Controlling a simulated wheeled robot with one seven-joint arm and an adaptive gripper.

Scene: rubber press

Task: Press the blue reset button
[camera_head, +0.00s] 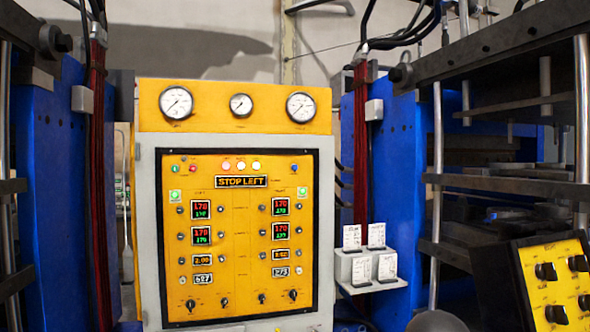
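A yellow control panel (240,222) in a grey cabinet faces me, left of the middle of the head view. A very small blue spot (294,168) near its top right corner looks like the blue button, but it is too small to make out any label. It lies right of a row of lit indicator lamps (241,166) and above a square with a green centre (303,191). A display (241,182) under the lamps reads "STOP LEFT". I cannot make out my gripper anywhere in the view, and nothing covers the blue spot.
Blue press frames (48,190) stand on both sides of the cabinet. A shelf with white cards (362,268) juts out at its right. A second, tilted yellow panel with black knobs (556,285) is at lower right. The panel's front looks unobstructed.

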